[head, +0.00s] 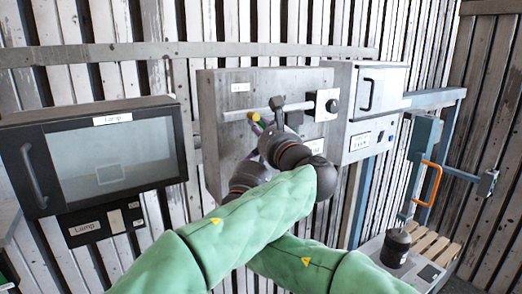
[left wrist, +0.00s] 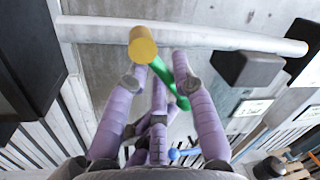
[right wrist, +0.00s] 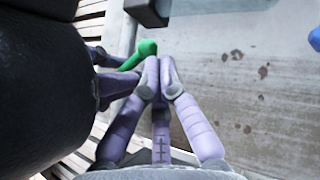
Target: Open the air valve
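The air valve's green handle, with a yellow end (head: 254,117), shows in front of a grey metal panel box (head: 225,125) beneath a horizontal pipe (head: 240,115). In the left wrist view the yellow end (left wrist: 143,45) lies by my left gripper (left wrist: 160,64), whose purple fingers stand apart on either side of the green handle (left wrist: 158,68). I cannot tell whether they touch it. In the right wrist view my right gripper (right wrist: 158,66) has its fingertips together, close to the green handle (right wrist: 146,47), with nothing clearly held. My arms cross in the head view and hide the panel's lower part.
A white box with a black handle (head: 375,95) is right of the panel. A teal device with an orange handle (head: 430,183) and a wooden slatted surface (head: 430,243) are at far right.

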